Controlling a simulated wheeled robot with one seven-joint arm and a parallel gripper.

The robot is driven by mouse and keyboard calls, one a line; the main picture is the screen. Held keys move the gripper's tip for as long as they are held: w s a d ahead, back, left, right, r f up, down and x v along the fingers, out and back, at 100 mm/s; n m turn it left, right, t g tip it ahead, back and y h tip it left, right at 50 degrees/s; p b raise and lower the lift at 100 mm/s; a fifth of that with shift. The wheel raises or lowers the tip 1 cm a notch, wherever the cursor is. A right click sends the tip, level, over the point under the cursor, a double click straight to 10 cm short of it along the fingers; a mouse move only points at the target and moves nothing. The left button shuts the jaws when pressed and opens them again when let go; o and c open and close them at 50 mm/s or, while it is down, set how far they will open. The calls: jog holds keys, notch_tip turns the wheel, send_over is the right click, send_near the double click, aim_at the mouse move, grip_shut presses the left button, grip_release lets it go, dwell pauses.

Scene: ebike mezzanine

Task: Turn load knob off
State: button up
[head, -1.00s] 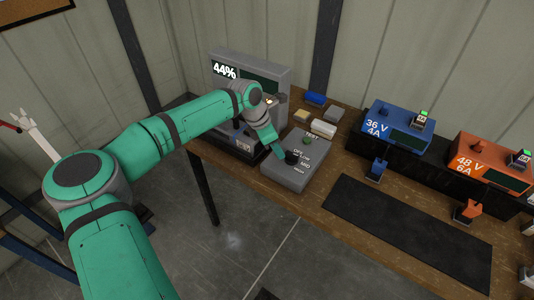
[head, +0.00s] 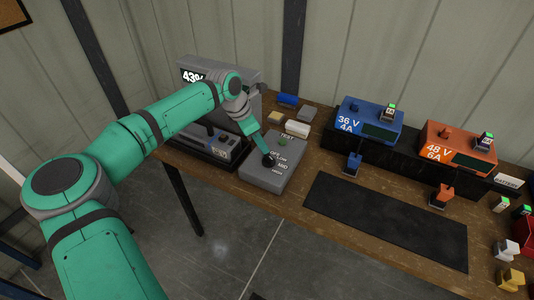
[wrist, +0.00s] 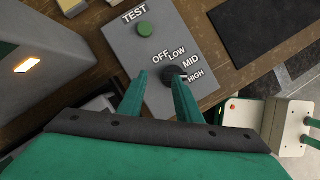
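The grey load box (head: 265,178) sits on the workbench, with a green TEST button (head: 282,142) and a black load knob (head: 268,160). In the wrist view the knob (wrist: 170,74) is ringed by the labels OFF, LOW, MID and HIGH. A pale mark on its right side seems to face between MID and HIGH, but a finger partly hides it. My gripper (wrist: 160,78) is open, its green fingers apart and empty. The right fingertip overlaps the knob; the left one is over the box left of it. I cannot tell whether the finger touches the knob.
A grey tester with a percent display (head: 192,76) stands left of the box, partly behind my arm. Blue (head: 370,120) and orange (head: 458,147) chargers stand to the right. Small blocks (head: 297,128) lie behind the box. A black mat (head: 385,220) lies clear at the right.

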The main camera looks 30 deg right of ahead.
jog(key=w+a+r, duration=0.1)
jog(key=w+r, duration=0.3)
jog(key=r, duration=0.4)
jog(key=shift+w+a+r, duration=0.2)
jog(key=shift+a, duration=0.15)
dwell(0.6)
jog(key=shift+r, duration=0.1)
dwell(0.3)
jog(key=v, duration=1)
jog(key=shift+r, duration=0.3)
jog(key=shift+a, duration=0.1)
